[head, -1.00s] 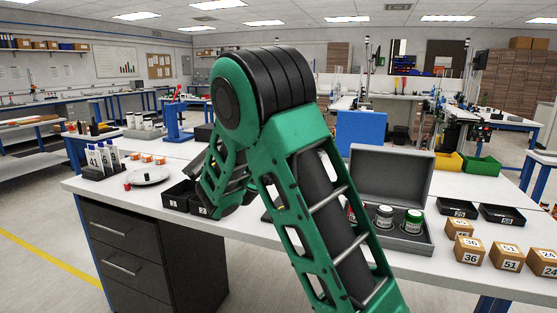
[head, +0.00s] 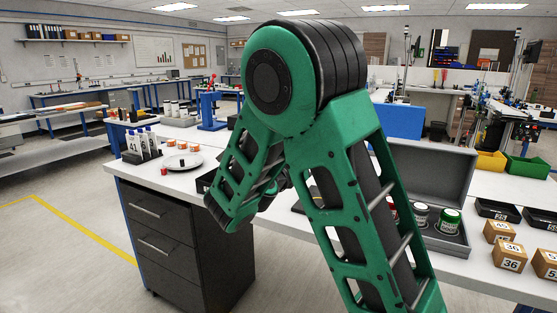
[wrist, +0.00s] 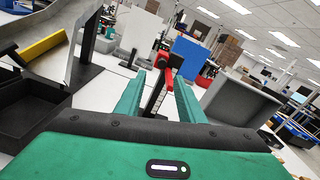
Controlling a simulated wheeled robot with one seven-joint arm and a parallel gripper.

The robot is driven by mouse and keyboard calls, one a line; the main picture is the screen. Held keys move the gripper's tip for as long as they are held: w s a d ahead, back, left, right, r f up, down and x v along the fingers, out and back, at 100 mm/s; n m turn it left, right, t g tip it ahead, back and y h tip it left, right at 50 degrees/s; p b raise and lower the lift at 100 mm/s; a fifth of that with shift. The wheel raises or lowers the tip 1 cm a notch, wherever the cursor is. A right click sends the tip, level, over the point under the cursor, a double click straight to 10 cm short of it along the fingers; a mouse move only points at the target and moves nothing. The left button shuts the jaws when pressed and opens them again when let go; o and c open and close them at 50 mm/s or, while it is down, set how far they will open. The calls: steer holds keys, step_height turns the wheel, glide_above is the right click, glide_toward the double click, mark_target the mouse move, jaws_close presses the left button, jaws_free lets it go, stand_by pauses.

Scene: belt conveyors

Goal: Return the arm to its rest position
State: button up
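My green and black arm (head: 350,170) fills the middle of the head view, its elbow raised and its forearm folded down over the white bench. My gripper (wrist: 158,92) shows in the wrist view as two green fingers standing apart. No object is visibly held between them. A red and black upright tool (wrist: 160,78) appears beyond the fingers, in line with the gap. In the head view the fingers are hidden behind the forearm and cannot be made out.
The white bench (head: 480,265) runs below the arm. An open grey case (head: 450,185) with jars and several numbered boxes (head: 509,255) stand at the right. A white plate (head: 183,162) and bottles (head: 143,142) stand at the left. Floor left of the drawers (head: 165,225) is clear.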

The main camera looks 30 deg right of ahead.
steer(key=s+d+f+m+g+y, duration=0.1)
steer(key=s+f+m+g+y, duration=0.15)
steer(key=s+f+m, duration=0.35)
steer(key=s+f+m+g+y, duration=0.2)
steer(key=f+m+y, duration=0.25)
steer(key=m, duration=0.45)
steer(key=s+a+f+m+g+y, duration=0.2)
steer(key=s+a+m+y, duration=0.5)
steer(key=s+a+m, duration=0.65)
steer(key=s+d+m+g, duration=0.2)
steer(key=s+d, duration=0.3)
steer(key=s, duration=0.4)
steer(key=s+d+f+m+g, duration=0.1)
steer(key=s+d+m, duration=0.3)
steer(key=s, duration=0.5)
steer(key=shift+d+f+g+y, duration=0.25)
steer(key=shift+d+g+y, duration=0.05)
steer(key=shift+d+g, duration=0.35)
